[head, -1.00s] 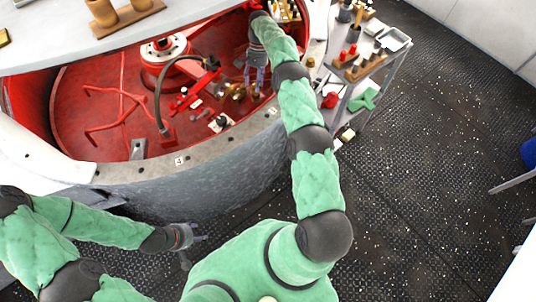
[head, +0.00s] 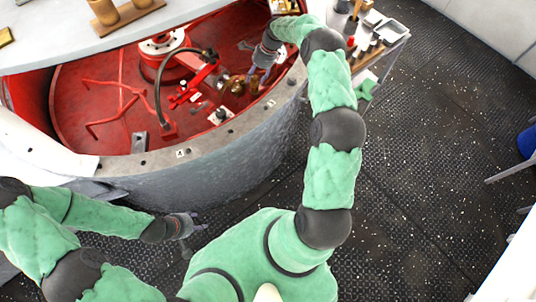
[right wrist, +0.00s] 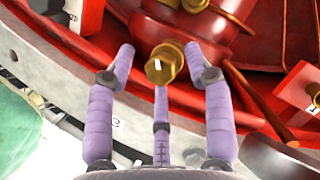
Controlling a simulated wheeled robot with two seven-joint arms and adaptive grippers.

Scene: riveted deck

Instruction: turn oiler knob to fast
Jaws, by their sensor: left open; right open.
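The right wrist view shows a brass hexagonal knob (right wrist: 163,64) with a short white mark on its face, on a red mount. I take it to be the oiler knob; no "fast" marking is readable. My right gripper (right wrist: 165,68) is open, with lilac fingers spread left, right and below the knob; I cannot tell whether any touches it. In the head view, my right gripper (head: 257,76) is at the brass fittings (head: 236,85) inside the red pit, partly hiding them. My left gripper (head: 192,224) is open and empty outside the pit wall.
The grey curved rim (head: 215,143) borders the red pit. A black hose (head: 159,95) and red machine parts stand left of the brass fittings. A tool cart (head: 385,45) stands at right.

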